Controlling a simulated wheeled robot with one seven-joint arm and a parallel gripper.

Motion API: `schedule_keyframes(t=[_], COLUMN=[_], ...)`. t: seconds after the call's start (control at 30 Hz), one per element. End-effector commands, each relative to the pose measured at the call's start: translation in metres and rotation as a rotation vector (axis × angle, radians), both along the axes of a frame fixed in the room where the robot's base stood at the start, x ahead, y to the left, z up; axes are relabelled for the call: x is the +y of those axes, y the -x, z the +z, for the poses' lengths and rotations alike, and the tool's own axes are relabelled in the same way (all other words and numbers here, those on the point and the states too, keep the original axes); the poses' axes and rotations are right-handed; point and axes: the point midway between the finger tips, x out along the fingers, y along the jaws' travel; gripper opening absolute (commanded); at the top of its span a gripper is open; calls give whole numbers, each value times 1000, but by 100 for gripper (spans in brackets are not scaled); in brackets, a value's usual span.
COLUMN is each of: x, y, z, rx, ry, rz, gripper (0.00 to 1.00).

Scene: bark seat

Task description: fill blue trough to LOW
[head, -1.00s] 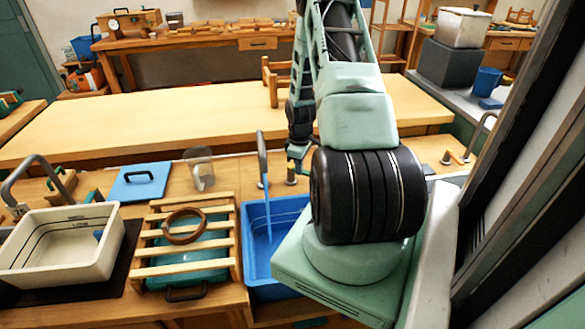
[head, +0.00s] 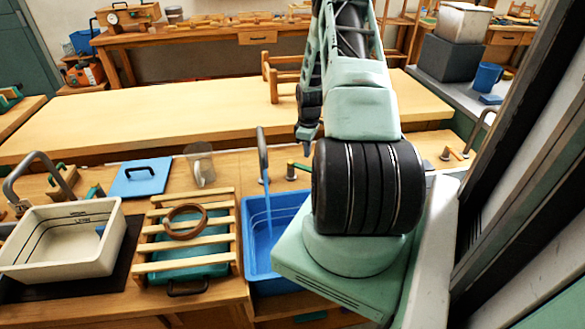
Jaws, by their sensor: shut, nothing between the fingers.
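The blue trough (head: 257,262) sits in the counter, left of my arm's base, which hides its right part. A grey tap (head: 262,147) stands behind it, and a thin blue stream of water (head: 267,205) falls from it into the trough. I cannot make out the water level or a LOW mark inside. A tap handle with a green-tipped lever (head: 301,166) stands right of the tap. My gripper (head: 306,138) points down just above and behind this lever, shut and apart from it; its fingertips are small and partly hidden by my arm.
A slatted wooden rack (head: 187,230) with a brown ring (head: 185,224) lies left of the trough. A white basin (head: 62,262) with dark lines inside is farther left. A blue lid (head: 140,177) and a clear jug (head: 200,163) stand behind. The long table (head: 170,118) beyond is mostly bare.

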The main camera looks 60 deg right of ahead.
Motion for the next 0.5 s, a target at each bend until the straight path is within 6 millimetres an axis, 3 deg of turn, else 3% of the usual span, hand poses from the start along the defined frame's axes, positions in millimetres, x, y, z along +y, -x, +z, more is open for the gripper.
schedule_keyframes(t=[0.5], x=[-2], y=[0], z=[-9], rx=[0], ry=[-1], rz=[0], gripper=[0])
